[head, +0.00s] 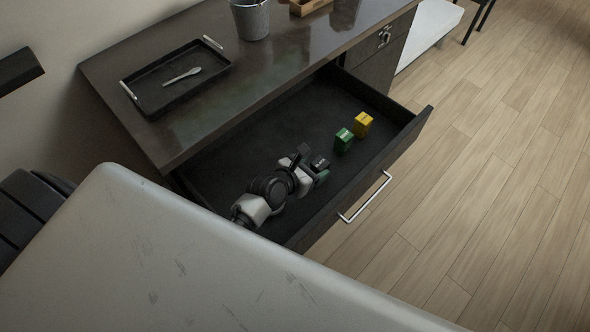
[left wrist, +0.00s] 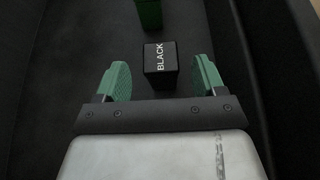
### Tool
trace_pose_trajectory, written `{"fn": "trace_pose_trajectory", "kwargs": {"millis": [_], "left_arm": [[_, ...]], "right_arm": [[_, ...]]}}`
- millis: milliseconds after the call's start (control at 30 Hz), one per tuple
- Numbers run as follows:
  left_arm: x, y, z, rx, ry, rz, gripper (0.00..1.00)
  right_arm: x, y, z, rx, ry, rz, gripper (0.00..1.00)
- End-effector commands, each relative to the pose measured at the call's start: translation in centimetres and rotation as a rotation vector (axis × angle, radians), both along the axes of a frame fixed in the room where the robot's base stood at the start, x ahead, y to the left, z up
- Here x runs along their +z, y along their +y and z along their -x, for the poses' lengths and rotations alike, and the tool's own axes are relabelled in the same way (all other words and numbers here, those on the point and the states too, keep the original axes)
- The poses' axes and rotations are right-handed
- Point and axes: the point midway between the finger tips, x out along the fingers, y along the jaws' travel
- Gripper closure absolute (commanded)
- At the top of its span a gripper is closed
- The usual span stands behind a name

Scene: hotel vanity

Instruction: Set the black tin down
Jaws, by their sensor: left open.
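The black tin (left wrist: 160,62) stands on the drawer floor with its label "BLACK" on top, in the left wrist view. In the head view the black tin (head: 320,163) shows small, beside my gripper. My left gripper (head: 314,172) is inside the open drawer (head: 285,115). In the left wrist view my left gripper (left wrist: 161,80) has its green fingers wide apart, one on each side of the tin's near end, with gaps between. My right gripper is not in view.
A green tin (head: 343,140) and a yellow tin (head: 361,124) stand farther along the drawer. The green tin (left wrist: 148,13) also shows in the left wrist view. On the vanity top are a black tray (head: 160,98) with a spoon and a metal bucket (head: 251,20).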

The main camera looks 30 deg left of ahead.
Motion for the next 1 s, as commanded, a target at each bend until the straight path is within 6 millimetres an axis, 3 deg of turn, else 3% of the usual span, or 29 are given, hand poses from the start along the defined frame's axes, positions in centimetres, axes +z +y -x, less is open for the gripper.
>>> {"fn": "trace_pose_trajectory", "kwargs": {"millis": [200,400,600,1000], "left_arm": [[2.0,1.5,4.2,0.001,0.002,0.001,0.30],[3.5,2.4,6.8,0.000,0.000,0.001,0.30],[4.0,2.8,7.8,-0.001,0.000,0.000,0.30],[4.1,2.8,7.8,-0.001,0.000,0.000,0.30]], "right_arm": [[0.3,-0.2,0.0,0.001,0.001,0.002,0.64],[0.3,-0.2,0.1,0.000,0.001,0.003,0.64],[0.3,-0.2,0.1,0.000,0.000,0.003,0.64],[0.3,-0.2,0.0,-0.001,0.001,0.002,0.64]]}}
